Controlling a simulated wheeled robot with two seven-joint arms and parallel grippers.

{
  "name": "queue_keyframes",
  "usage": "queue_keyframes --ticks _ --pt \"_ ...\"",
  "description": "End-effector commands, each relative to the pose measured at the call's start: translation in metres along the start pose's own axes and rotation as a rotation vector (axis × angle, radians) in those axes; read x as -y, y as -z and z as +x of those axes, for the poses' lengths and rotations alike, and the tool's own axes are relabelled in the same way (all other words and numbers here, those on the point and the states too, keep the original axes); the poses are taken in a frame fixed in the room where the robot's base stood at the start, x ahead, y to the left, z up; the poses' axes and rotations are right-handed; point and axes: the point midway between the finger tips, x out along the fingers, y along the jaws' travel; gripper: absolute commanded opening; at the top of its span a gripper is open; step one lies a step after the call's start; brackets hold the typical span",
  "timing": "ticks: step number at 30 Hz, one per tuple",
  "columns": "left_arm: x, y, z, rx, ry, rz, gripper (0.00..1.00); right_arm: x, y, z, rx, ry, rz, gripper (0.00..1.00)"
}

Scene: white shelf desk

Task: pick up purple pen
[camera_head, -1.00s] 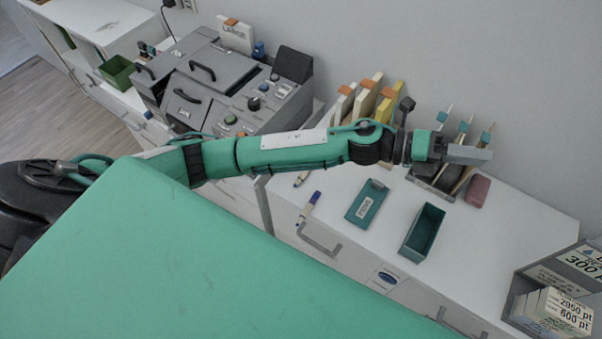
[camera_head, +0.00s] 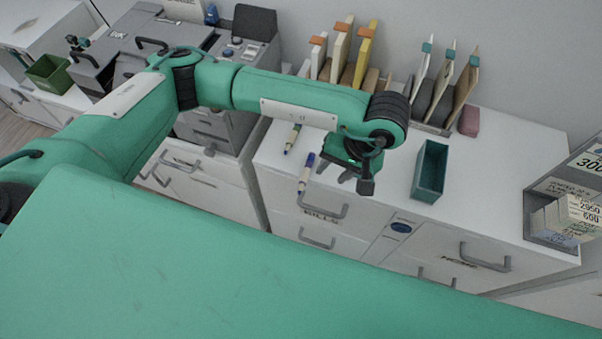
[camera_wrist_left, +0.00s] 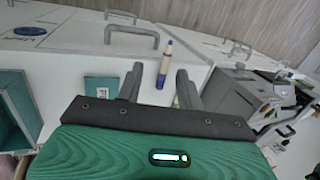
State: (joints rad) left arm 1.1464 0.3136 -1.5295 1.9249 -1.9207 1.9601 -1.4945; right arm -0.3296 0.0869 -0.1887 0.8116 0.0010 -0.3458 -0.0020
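The purple pen (camera_head: 306,172), white with a blue-purple cap, lies on the white desk top close to its front edge. My left gripper (camera_head: 336,171) is to the right of it, above the desk. In the left wrist view the pen (camera_wrist_left: 164,65) shows ahead, between the lines of the two spread fingers (camera_wrist_left: 160,74). The gripper is open with nothing between its fingers. A second pen with a green end (camera_head: 292,138) lies farther back. My right gripper is not in view.
A teal open box (camera_head: 430,170) stands to the right on the desk. A flat teal case (camera_wrist_left: 101,90) shows in the left wrist view. Upright folders (camera_head: 341,50) and a holder with several items (camera_head: 440,90) stand along the wall. A grey machine (camera_head: 225,60) stands left.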

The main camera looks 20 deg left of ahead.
Motion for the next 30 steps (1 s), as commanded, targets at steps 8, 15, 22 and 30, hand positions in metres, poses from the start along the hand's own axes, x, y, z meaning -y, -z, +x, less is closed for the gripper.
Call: queue_keyframes --ticks 8,15,22,30 --pt "0.009 0.007 0.018 -0.044 0.056 0.022 0.37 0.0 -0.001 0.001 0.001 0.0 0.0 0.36" --pt "0.011 0.009 0.056 -0.041 0.054 0.02 0.37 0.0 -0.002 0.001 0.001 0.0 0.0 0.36" --pt "0.013 0.01 0.081 -0.043 0.053 0.02 0.37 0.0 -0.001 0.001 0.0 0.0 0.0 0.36" --pt "0.014 0.011 0.091 -0.043 0.053 0.02 0.37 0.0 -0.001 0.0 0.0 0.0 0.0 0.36"
